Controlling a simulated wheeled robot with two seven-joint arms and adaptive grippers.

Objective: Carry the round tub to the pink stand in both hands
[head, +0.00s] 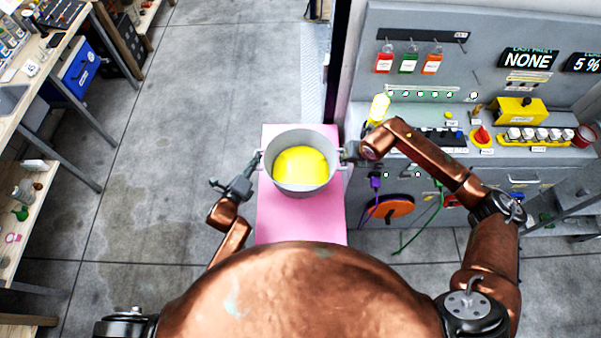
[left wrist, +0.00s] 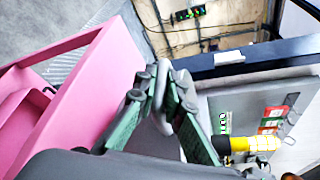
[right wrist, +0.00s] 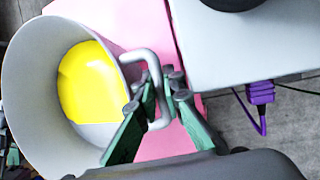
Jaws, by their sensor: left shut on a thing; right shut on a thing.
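The round tub (head: 303,190) is grey, with a yellow mass (head: 300,164) inside and a handle on each side. In the head view it is over the pink stand (head: 300,225); I cannot tell whether it touches the stand. My left gripper (head: 254,166) is shut on the left handle. My right gripper (head: 349,152) is shut on the right handle (right wrist: 154,68), which passes between its green fingers in the right wrist view. The tub looks about level. The left wrist view shows the green fingers (left wrist: 165,98) around a grey handle; most of the tub is hidden there.
A grey control console (head: 460,110) with buttons, tags and a yellow lamp (head: 378,107) stands close on the right. Workbenches and a blue box (head: 80,68) are at the left. The concrete floor (head: 160,140) between is clear.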

